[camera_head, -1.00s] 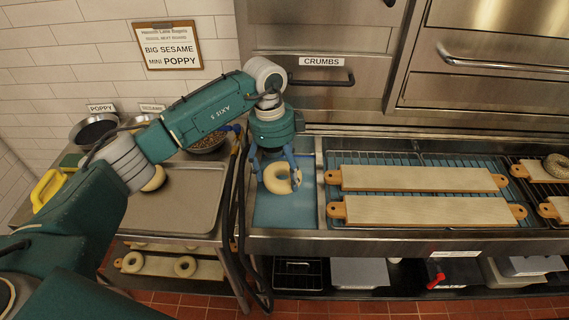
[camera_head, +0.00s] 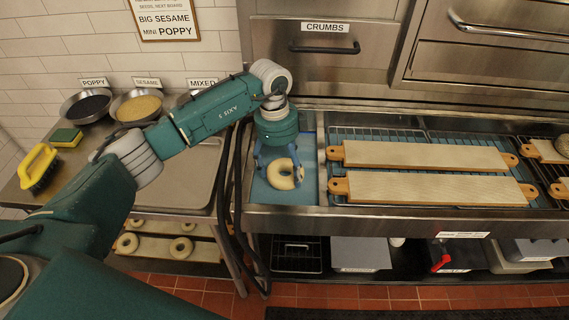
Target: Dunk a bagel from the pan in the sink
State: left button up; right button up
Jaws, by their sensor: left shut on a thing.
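My left gripper (camera_head: 279,168) points down over the small blue-bottomed sink basin (camera_head: 262,194) and is shut on a pale bagel (camera_head: 284,174). The bagel is tilted, with its hole facing me. I cannot tell whether it touches the water or the basin floor. The pan (camera_head: 190,186) is a flat metal sheet pan on the counter left of the sink, partly behind my left arm; its visible part is bare. My right gripper is not in view.
Long boards (camera_head: 432,190) lie on wire racks right of the basin. Bowls of poppy (camera_head: 88,105) and sesame (camera_head: 136,106), a yellow brush (camera_head: 38,167) and a sponge (camera_head: 66,138) are at the left. Dark hoses (camera_head: 231,190) hang beside the basin. More bagels (camera_head: 180,248) lie on a lower shelf.

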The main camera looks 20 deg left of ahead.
pick_arm(q)
notch_tip(320, 180, down, 7)
jog(key=b, duration=0.3)
jog(key=shift+f+b, duration=0.3)
jog(key=shift+b, duration=0.1)
dwell(1.0)
jog(key=shift+r, duration=0.25)
notch_tip(320, 180, up, 13)
jog(key=p, duration=1)
jog(key=shift+f, duration=0.2)
